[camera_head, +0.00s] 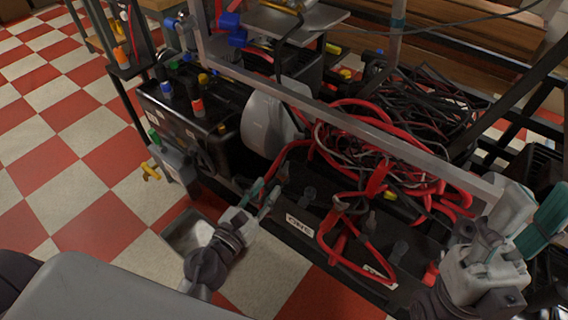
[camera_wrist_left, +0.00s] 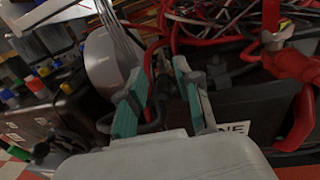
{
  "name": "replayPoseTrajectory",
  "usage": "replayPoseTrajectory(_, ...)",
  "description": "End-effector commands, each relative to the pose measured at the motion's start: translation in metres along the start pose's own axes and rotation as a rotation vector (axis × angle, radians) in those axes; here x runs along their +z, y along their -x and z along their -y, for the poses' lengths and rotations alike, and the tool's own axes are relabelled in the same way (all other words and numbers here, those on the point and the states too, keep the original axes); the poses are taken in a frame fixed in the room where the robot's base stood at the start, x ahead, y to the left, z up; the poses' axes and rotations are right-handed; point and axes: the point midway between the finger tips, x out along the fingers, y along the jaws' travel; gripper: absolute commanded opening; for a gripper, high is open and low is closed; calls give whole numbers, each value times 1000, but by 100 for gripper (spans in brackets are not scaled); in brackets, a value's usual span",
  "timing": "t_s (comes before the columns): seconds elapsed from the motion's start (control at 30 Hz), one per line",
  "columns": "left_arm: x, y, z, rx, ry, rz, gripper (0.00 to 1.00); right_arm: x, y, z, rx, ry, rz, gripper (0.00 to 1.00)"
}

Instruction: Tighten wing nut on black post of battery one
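Battery one is a black case (camera_head: 330,245) with a white label reading ONE (camera_head: 299,222), low in the middle of the head view. Its label, partly cut off by a finger, also shows in the left wrist view (camera_wrist_left: 236,130). Dark post fittings (camera_head: 308,196) stand on its top. I cannot tell which carries the black post's wing nut. My left gripper (camera_head: 262,190) is open at the battery's left end, its teal fingers apart. In the left wrist view, a dark fitting (camera_wrist_left: 218,72) stands just beyond the right finger. My right gripper (camera_head: 532,212) is open and empty at the far right.
Red and black cables (camera_head: 375,150) lie tangled behind and over the battery. A grey metal rail (camera_head: 350,122) crosses above. A pale rounded housing (camera_head: 266,125) and a black box with coloured caps (camera_head: 190,120) stand to the left.

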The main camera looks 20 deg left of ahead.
Motion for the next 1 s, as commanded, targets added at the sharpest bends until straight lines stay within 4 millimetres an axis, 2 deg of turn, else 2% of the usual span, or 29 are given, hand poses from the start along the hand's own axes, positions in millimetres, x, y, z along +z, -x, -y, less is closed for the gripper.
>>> replayPoseTrajectory(0.03,5,-14,0,0,0,4,33,-1,-6,0,0,0,1,40)
replayPoseTrajectory(0.2,2,-49,0,2,3,3,33,-2,-11,0,0,0,2,40)
replayPoseTrajectory(0.4,0,-77,0,2,3,1,33,-2,-12,0,0,0,2,40)
replayPoseTrajectory(0.6,0,-88,0,1,4,0,33,-2,-12,0,0,0,2,40)
replayPoseTrajectory(0.83,0,-88,0,1,4,-1,33,-2,-12,0,0,0,3,40)
replayPoseTrajectory(0.87,0,-88,0,1,4,-1,32,-2,-12,0,0,0,3,40)
replayPoseTrajectory(1.0,0,-88,0,1,3,-1,8,-2,-12,0,0,0,3,40)
